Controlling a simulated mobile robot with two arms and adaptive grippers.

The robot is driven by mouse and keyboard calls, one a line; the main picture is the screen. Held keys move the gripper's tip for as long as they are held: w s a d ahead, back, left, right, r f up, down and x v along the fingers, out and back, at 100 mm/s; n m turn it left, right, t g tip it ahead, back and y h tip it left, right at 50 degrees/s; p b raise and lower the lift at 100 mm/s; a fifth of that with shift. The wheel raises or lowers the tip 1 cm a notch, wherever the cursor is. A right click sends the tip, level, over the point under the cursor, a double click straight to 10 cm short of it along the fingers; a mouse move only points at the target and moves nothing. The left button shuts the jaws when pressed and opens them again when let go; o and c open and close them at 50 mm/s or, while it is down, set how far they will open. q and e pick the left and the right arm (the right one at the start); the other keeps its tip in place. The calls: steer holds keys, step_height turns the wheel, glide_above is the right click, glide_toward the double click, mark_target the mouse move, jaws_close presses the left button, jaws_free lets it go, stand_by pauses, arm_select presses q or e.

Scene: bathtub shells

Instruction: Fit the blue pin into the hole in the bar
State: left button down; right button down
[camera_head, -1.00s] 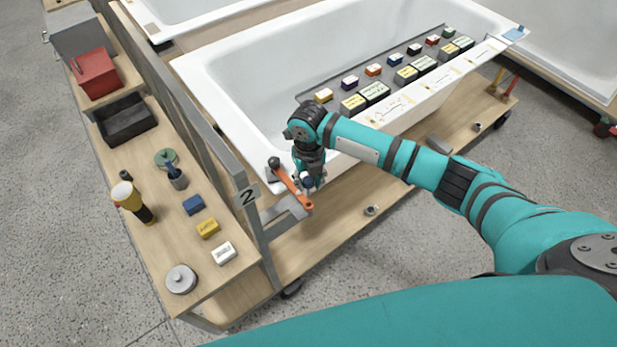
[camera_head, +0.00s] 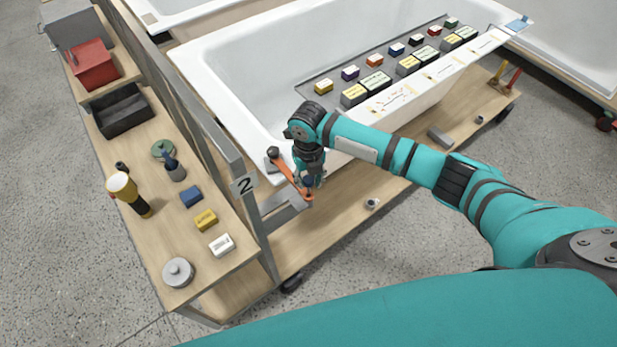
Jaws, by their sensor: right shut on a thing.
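An orange bar (camera_head: 289,176) reaches from a dark round knob (camera_head: 272,153) at the tub's near corner down to a rounded end above a grey bracket (camera_head: 282,215). My right gripper (camera_head: 309,187) points down at the bar's lower end and is shut on the blue pin (camera_head: 308,181), of which only a small dark blue part shows. The pin is at the bar's end. The hole is mostly hidden by the gripper, and I cannot tell how deep the pin sits in it. My left gripper is not in view.
A white bathtub (camera_head: 225,100) rests on a wooden cart (camera_head: 335,218). A wooden side bench (camera_head: 150,235) holds colored blocks, a flashlight and a black tray (camera_head: 123,110). Labelled blocks line the tub's board.

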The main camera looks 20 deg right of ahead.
mark_target(308, 193)
steer(key=shift+p, duration=0.45)
stand_by(1.1)
steer(key=shift+f+b, duration=2.1)
steer(key=shift+f, duration=0.75)
steer(key=c, duration=0.9)
jaws_free()
steer(key=shift+c, duration=0.2)
steer(key=shift+r, duration=0.3)
step_height(308, 193, up, 12)
steer(key=shift+f, duration=0.25)
